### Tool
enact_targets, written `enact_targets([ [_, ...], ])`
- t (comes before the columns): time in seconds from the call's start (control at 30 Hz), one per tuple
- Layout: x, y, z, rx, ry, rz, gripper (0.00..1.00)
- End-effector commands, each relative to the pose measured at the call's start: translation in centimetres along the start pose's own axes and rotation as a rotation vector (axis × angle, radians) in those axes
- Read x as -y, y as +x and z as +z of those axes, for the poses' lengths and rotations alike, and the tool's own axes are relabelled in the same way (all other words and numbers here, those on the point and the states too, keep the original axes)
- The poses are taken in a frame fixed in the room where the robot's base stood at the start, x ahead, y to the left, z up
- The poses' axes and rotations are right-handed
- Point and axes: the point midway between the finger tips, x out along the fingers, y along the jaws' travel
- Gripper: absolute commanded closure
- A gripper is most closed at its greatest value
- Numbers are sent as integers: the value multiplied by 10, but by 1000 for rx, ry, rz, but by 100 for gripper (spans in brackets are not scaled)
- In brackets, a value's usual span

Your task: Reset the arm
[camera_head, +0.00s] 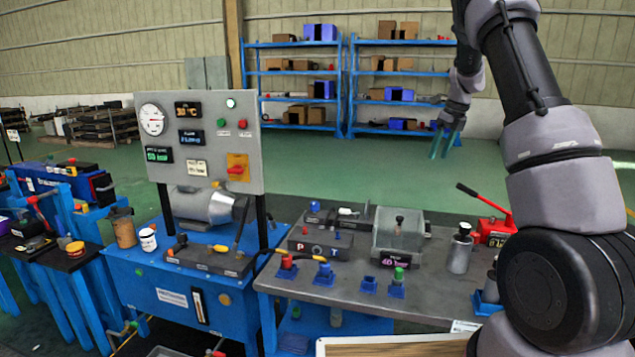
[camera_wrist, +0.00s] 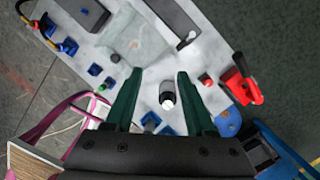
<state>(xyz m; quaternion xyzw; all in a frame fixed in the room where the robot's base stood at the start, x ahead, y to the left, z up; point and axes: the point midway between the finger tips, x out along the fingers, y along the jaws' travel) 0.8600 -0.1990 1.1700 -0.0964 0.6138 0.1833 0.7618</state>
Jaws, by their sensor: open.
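My gripper (camera_head: 447,138) is raised high at the upper right in the head view, with its two teal fingers pointing down. In the wrist view my gripper (camera_wrist: 158,98) is open, with a clear gap between the green fingers and nothing held. My arm runs down the right side of the head view. Far below the fingers is the grey workbench (camera_head: 440,283). A metal canister (camera_head: 461,250) stands upright on it; in the wrist view the canister (camera_wrist: 167,95) shows between the fingers, but well below them.
A red hand pump (camera_head: 495,230) sits at the bench's right end. A clear box (camera_head: 400,235) and several small coloured fittings stand on the bench. A blue test stand with a gauge panel (camera_head: 200,140) is at left. Blue shelves (camera_head: 347,90) stand far behind; green floor lies open between.

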Motion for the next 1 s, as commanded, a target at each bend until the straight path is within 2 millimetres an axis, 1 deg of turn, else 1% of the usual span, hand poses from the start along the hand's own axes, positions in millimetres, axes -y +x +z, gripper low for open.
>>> enact_targets([
  [0.03, -14, -24, -6, 32, -86, 6, 45],
  [0.1, -33, -50, -15, 68, -226, 11, 45],
  [0.17, -50, -72, -24, 97, -350, 7, 45],
  [0.2, -62, -86, -31, 116, -433, 3, 45],
  [0.27, -79, -105, -42, 143, -561, -9, 45],
  [0.3, -92, -117, -50, 159, -648, -19, 45],
  [0.37, -111, -135, -63, 183, -779, -38, 45],
  [0.5, -155, -168, -97, 222, -1093, -104, 45],
  [0.6, -186, -187, -124, 235, -1322, -165, 45],
  [0.73, -224, -202, -163, 225, -1623, -263, 45],
  [0.8, -243, -207, -185, 204, -1784, -322, 45],
  [0.9, -266, -209, -214, 159, -1996, -406, 45],
  [1.0, -282, -206, -237, 104, -2167, -474, 45],
])
